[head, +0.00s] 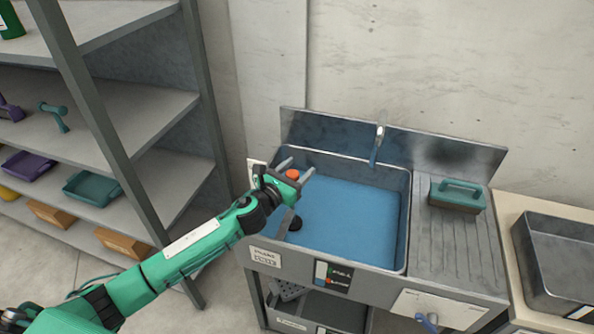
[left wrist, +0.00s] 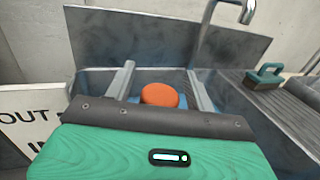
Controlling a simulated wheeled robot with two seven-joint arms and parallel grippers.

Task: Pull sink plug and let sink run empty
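The sink (head: 403,225) is a grey metal basin holding blue water (head: 345,215). An orange rounded knob (head: 292,174), perhaps the top of the plug, shows near the sink's back left corner. In the left wrist view the orange knob (left wrist: 160,95) sits between my two fingers, with gaps on both sides. My left gripper (head: 296,168) is open over the left side of the sink; its fingers also show in the left wrist view (left wrist: 161,85). A dark round piece (head: 295,224) shows lower left in the basin; I cannot tell whether it joins the knob. My right gripper is not in view.
A tap (head: 378,147) stands at the sink's back panel. A teal-handled block (head: 457,194) sits on the ribbed drainboard (head: 455,250) at the right. A metal tray (head: 560,265) stands farther right. A shelf (head: 150,110) with bins rises on the left.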

